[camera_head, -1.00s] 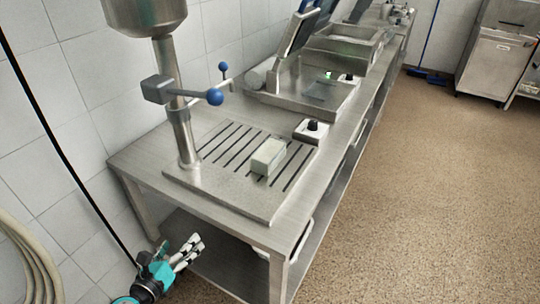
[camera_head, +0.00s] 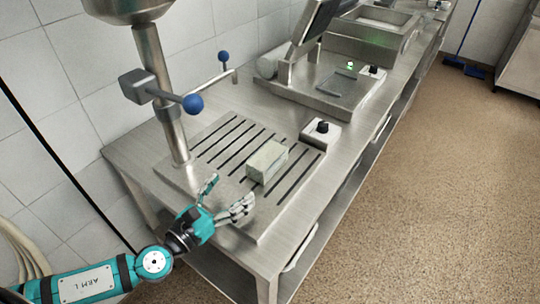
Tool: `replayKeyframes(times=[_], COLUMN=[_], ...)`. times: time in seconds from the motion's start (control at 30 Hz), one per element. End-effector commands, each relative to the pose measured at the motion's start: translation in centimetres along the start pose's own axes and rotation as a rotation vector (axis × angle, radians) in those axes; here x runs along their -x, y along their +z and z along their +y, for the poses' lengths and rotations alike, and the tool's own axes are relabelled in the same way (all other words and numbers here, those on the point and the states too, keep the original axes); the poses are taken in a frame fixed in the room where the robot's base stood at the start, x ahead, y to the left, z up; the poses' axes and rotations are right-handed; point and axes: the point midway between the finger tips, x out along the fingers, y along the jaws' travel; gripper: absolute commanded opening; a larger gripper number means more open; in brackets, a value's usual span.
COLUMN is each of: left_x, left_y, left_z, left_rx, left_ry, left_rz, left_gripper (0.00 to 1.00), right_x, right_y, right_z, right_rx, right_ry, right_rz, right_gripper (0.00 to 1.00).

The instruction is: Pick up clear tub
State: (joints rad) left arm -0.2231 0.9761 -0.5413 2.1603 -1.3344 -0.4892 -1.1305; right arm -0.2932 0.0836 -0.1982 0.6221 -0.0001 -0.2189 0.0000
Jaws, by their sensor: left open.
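The clear tub (camera_head: 267,161), a small pale greenish box, sits on the slotted drain plate of the steel counter. My left gripper (camera_head: 226,193) is open and empty over the near left edge of the plate. It is in front of the tub and to its left, apart from it. My right gripper does not show.
A steel column with a blue-knobbed lever (camera_head: 193,104) rises at the left of the plate. A small box with a black knob (camera_head: 321,132) sits to the tub's right. A scale-like machine (camera_head: 320,85) stands behind. The slotted plate (camera_head: 222,140) is otherwise bare.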

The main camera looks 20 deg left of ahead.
Motion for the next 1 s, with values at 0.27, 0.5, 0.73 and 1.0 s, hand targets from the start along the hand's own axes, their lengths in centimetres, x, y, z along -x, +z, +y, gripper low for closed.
replayKeyframes(times=[0.27, 0.5, 0.73, 1.0], left_x=[-6.2, -9.0, -11.3, -14.3], left_y=[0.5, 0.1, -0.2, -0.6], left_z=[0.1, 0.0, 0.1, 0.2], left_rx=[0.0, 0.001, 0.001, 0.001], left_ry=[0.003, 0.001, 0.001, 0.0], left_rz=[-0.004, 0.0, -0.001, 0.001], left_gripper=[0.87, 0.87, 0.87, 0.87], right_x=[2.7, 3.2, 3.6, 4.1], right_y=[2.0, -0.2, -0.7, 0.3], right_z=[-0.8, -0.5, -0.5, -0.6], right_rx=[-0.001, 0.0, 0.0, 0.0], right_ry=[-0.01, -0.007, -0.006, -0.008], right_rz=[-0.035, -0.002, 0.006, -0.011], right_gripper=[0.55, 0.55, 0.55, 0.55])
